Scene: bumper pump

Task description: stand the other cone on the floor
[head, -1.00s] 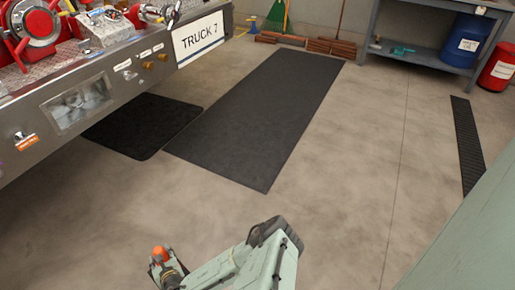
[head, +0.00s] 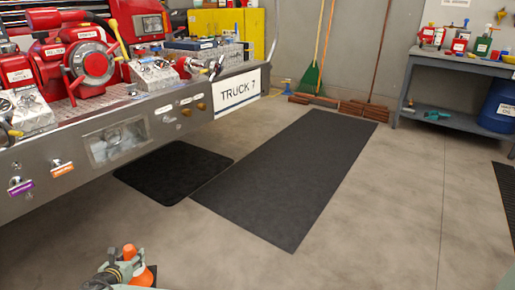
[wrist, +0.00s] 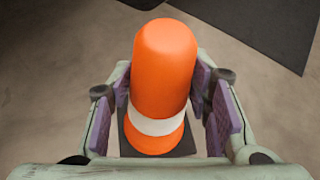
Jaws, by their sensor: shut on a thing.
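An orange cone (wrist: 165,60) with a white band and a dark square base fills the middle of the wrist view. My gripper (wrist: 163,112) is shut on it, with a purple pad on each side of the cone. In the head view my gripper (head: 124,266) is at the lower left edge, with the cone's orange (head: 142,276) partly showing; the rest is hidden or cut off. I see no second cone standing on the floor.
The truck's bumper (head: 120,130) with its red pump (head: 83,58) runs along the left. A small dark mat (head: 174,172) and a long one (head: 285,175) lie on the floor. A grey workbench (head: 455,68) stands at the back right. The concrete floor (head: 390,210) is clear.

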